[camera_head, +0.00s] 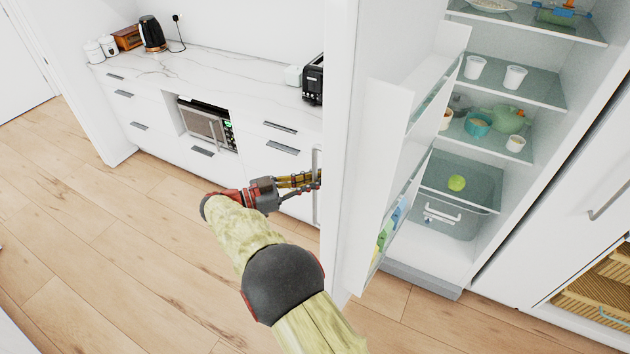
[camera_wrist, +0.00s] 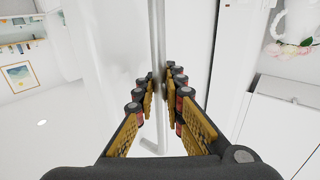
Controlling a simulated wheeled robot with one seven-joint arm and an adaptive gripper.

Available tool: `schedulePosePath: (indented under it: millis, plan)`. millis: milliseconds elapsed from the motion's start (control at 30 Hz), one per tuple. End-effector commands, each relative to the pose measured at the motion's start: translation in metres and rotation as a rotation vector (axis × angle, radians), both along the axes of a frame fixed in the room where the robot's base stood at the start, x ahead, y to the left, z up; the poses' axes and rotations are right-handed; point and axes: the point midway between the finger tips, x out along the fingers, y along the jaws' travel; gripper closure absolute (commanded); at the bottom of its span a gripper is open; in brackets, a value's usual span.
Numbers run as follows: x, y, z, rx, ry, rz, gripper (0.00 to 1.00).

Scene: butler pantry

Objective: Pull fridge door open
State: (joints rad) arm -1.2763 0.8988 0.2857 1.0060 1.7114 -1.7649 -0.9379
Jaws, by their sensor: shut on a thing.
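The white fridge door (camera_head: 350,140) stands wide open, swung out in front of the counter, with its shelved inner side facing right. The fridge interior (camera_head: 470,190) shows to the right of it. The door's vertical handle (camera_head: 317,185) is on its outer side, partly hidden by the door edge. My gripper (camera_head: 312,181) reaches the handle from the left. In the wrist view my gripper (camera_wrist: 160,88) has its two yellow-padded fingers on either side of the vertical handle (camera_wrist: 158,40), shut on it. The exact finger contact is hard to see.
Cups, a green teapot (camera_head: 508,118) and a green apple (camera_head: 456,183) are in the fridge. The door's inner shelves hold small packages (camera_head: 391,222). A counter with a toaster (camera_head: 313,79) and a kettle (camera_head: 151,33) stands behind. The wooden floor (camera_head: 110,240) at left is clear.

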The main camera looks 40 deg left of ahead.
Motion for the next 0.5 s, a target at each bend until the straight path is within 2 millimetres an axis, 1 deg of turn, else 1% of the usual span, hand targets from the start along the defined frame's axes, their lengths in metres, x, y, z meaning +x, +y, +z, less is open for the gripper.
schedulePosePath:
  millis: [33, 133, 167, 433, 500]
  plan:
    - [-0.0016, 0.0001, -0.0027, -0.002, 0.004, 0.001, 1.00]
    - [-0.0015, 0.0002, -0.0026, -0.002, 0.004, 0.001, 1.00]
    - [-0.0014, 0.0001, -0.0025, -0.002, 0.004, 0.001, 0.88]
    - [-0.0004, 0.0000, -0.0008, 0.000, 0.001, 0.001, 0.73]
    - [-0.0003, 0.0001, -0.0005, 0.000, 0.001, 0.001, 0.72]
